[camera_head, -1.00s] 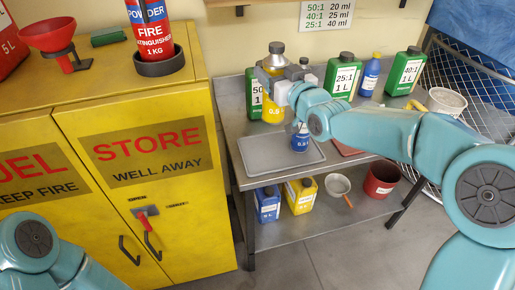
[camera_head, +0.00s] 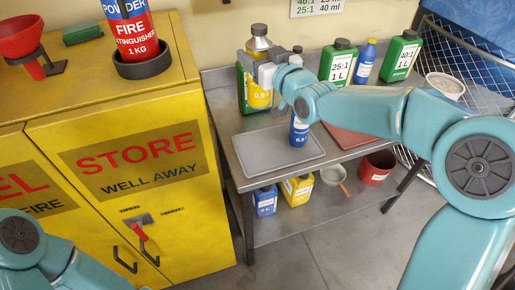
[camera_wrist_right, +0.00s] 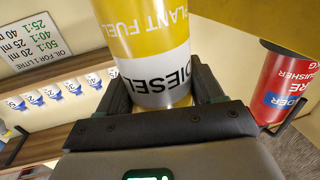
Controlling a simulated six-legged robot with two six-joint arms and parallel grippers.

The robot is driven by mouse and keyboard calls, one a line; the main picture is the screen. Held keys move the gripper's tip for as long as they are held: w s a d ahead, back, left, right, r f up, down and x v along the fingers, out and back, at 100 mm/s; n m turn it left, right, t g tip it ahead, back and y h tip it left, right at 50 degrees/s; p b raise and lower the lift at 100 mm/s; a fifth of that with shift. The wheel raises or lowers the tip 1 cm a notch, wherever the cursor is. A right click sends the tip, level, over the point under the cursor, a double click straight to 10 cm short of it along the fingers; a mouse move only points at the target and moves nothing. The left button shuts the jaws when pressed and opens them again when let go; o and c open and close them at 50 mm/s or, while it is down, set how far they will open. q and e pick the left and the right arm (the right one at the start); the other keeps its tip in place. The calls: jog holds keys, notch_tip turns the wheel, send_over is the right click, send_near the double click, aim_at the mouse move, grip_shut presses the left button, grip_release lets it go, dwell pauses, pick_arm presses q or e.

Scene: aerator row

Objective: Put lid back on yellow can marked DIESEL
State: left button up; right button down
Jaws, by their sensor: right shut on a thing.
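My right gripper (camera_head: 259,72) is shut around the body of a yellow can (camera_head: 259,96) in the head view, above the back left of the metal bench. The can is upright, with a grey metal shoulder and a small dark top (camera_head: 259,30); I cannot tell whether that top is a separate lid. In the right wrist view the can (camera_wrist_right: 150,45) sits between both fingers of the gripper (camera_wrist_right: 165,92), its white band reading DIESEL upside down. Its top is out of that view. No loose lid can be made out. My left gripper is out of view.
A grey tray (camera_head: 255,153) lies on the bench, with a blue can (camera_head: 299,132) at its right. Green bottles (camera_head: 338,66) and a blue bottle (camera_head: 365,62) stand behind. A yellow cabinet (camera_head: 190,90) bearing a fire extinguisher (camera_head: 131,30) is on the left.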

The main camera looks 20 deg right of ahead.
notch_tip(320, 180, down, 20)
jog(key=p, duration=0.2)
jog(key=shift+s, duration=0.2)
jog(key=shift+c, duration=0.8)
grip_release()
jog(key=shift+w, duration=0.1)
jog(key=b+v, duration=0.2)
jog(key=v, duration=1)
jog(key=shift+b, duration=0.35)
